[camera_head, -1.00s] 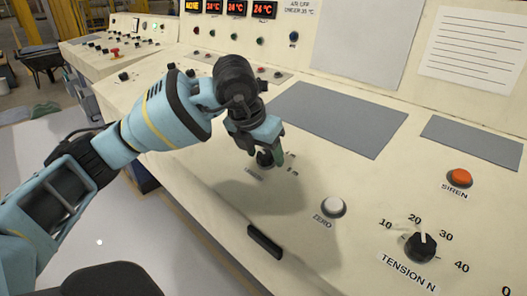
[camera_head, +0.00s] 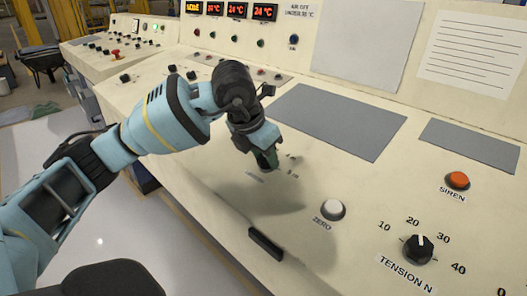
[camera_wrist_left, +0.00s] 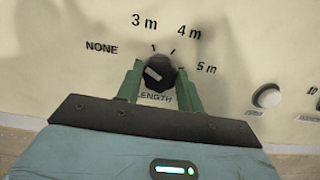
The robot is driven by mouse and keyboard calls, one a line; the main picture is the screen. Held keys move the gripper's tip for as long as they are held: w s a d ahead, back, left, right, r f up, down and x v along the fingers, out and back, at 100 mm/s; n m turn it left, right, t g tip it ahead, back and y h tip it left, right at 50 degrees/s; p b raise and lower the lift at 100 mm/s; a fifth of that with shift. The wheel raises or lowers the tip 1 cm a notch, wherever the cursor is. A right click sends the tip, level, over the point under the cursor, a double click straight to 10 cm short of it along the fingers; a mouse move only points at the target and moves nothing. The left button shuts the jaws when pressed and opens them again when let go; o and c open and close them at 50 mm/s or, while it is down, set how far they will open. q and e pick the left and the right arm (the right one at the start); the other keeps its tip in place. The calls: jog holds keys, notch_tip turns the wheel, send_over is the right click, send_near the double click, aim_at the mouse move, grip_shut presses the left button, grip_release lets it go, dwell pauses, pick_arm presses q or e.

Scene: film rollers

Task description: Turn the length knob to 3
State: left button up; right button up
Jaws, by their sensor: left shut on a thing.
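The length knob (camera_wrist_left: 160,75) is a round black knob with a white pointer mark, on the sloped cream panel. In the left wrist view its mark points up and left, toward the NONE label (camera_wrist_left: 101,48). The 3 m label (camera_wrist_left: 144,22) stands above it, with 4 m and 5 m further right. My left gripper (camera_wrist_left: 160,70) is shut on the knob, with one green finger on each side. In the head view my left gripper (camera_head: 265,160) reaches down to the panel and mostly hides the knob. My right gripper is not in view.
A white ZERO button (camera_head: 332,209), the black TENSION knob (camera_head: 418,248) and an orange SIREN button (camera_head: 458,180) lie right of my gripper. A black handle (camera_head: 265,243) is on the panel's front edge. Flat grey plates (camera_head: 335,120) lie behind.

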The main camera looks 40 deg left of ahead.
pick_arm(q)
jog(key=m+p, duration=0.1)
jog(key=m, duration=0.1)
jog(key=shift+r+m, duration=0.15)
jog(key=shift+m, duration=0.25)
jog(key=m+h+p, duration=0.1)
jog(key=m, duration=0.2)
jog(key=shift+m+p, duration=0.3)
jog(key=shift+m, duration=0.5)
jog(key=o, duration=0.8)
jog(key=shift+o, duration=1)
